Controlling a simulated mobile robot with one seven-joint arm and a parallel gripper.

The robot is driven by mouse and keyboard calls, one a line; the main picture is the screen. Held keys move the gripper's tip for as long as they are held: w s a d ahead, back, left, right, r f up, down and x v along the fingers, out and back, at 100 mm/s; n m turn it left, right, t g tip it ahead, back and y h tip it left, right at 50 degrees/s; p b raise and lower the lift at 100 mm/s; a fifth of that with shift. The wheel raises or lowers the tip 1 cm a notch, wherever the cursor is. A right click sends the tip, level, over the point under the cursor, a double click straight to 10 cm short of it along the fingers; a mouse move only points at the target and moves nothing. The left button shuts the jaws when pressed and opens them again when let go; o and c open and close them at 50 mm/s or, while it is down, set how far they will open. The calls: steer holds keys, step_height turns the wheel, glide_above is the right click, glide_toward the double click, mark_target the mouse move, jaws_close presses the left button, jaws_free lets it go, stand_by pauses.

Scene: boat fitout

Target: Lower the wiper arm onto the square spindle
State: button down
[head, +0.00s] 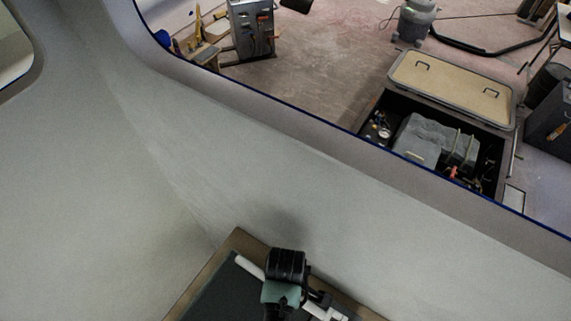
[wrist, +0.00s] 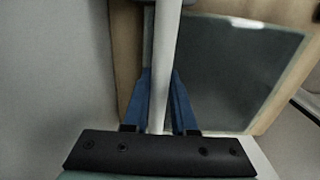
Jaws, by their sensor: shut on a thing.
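The wiper arm (wrist: 166,45) is a long pale grey bar. In the wrist view it runs from the top edge down between the two blue fingers of my gripper (wrist: 161,78), which is shut on it. In the head view a white bar (head: 250,268), apparently the same arm, sticks out to the left of my black and green wrist. My wrist hides the fingers there. I cannot make out the square spindle in either view. Whether the bar touches anything below cannot be told.
A dark panel (wrist: 235,75) in a wooden frame (wrist: 125,50) lies behind the bar. A smooth grey hull wall (head: 210,150) surrounds it in the head view. Beyond its edge are an open floor hatch (head: 455,88) and a grey cabinet (head: 251,28).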

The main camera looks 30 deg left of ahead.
steer(key=shift+f+b, duration=2.05)
steer(key=shift+f, duration=0.85)
steer(key=c, duration=0.6)
jaws_free()
steer(key=shift+c, duration=0.2)
step_height(320, 180, up, 12)
steer(key=shift+w+f+b, duration=0.1)
steer(key=shift+b, duration=0.5)
steer(key=shift+r, duration=0.6)
